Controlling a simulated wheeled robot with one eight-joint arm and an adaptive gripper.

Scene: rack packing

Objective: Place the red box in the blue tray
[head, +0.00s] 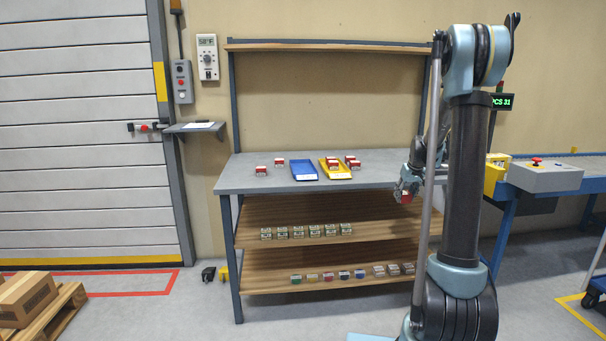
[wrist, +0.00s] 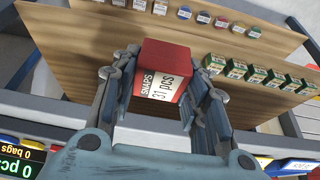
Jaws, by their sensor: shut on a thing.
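The red box (wrist: 166,72) has a white label reading "SNAPS 31 pcs". My gripper (wrist: 168,64) is shut on it, with one finger on each side. In the head view, my gripper (head: 405,188) holds the red box (head: 406,197) by the front right of the workbench, near the level of its top. The blue tray (head: 304,174) lies on the workbench top, left of my gripper, and looks empty. It also shows partly at the lower right of the wrist view (wrist: 294,168).
A yellow tray (head: 341,174) with red-and-white boxes lies right beside the blue tray. More such boxes (head: 261,171) stand on the workbench top (head: 235,181) to the left. Lower shelves (head: 375,220) hold rows of small boxes. A conveyor (head: 590,184) stands at the right.

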